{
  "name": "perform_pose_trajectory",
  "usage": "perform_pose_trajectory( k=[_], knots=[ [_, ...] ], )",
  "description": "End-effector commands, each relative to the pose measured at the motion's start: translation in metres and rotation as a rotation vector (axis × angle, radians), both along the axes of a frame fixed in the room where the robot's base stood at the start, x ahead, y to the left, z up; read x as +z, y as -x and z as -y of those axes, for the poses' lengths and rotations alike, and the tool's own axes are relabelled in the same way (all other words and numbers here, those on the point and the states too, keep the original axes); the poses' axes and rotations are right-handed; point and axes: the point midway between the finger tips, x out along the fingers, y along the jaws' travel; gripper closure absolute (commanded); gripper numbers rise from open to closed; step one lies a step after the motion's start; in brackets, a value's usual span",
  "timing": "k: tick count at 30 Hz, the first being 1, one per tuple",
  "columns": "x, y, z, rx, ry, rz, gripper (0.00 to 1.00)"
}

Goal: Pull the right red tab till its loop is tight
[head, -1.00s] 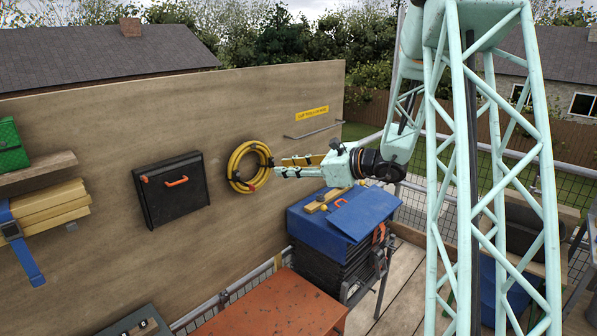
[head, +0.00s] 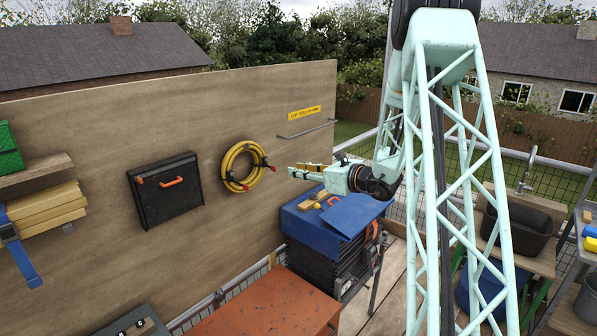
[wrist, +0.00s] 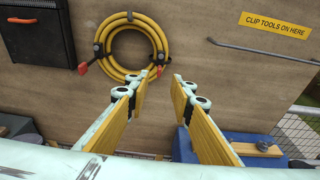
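A coiled yellow hose (head: 229,163) hangs on the wooden board, held by black straps with red tabs; it also shows in the wrist view (wrist: 104,38). The right red tab (wrist: 159,71) hangs from the black strap at the coil's lower right. The left red tab (wrist: 83,68) sticks out at the coil's left side. How tight each loop is cannot be told. My gripper (wrist: 158,88) is open and empty, its yellow-padded fingers pointing at the board. In the head view my gripper (head: 291,171) is right of the coil, apart from it.
A black case (head: 165,192) hangs left of the coil. A metal rail (head: 306,131) and yellow sign (head: 305,113) are to its right. A blue-covered stack (head: 310,228) stands below my gripper. A rusty orange tabletop (head: 262,308) is in front.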

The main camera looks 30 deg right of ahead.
Motion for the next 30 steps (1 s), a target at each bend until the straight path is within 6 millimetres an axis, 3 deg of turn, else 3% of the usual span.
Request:
perform_pose_trajectory(
  k=[11,30],
  knots=[
    [-0.003,-0.012,-0.004,0.002,0.0,-0.001,0.78],
    [-0.017,-0.08,-0.027,0.003,0.001,-0.001,0.78]
  ],
)
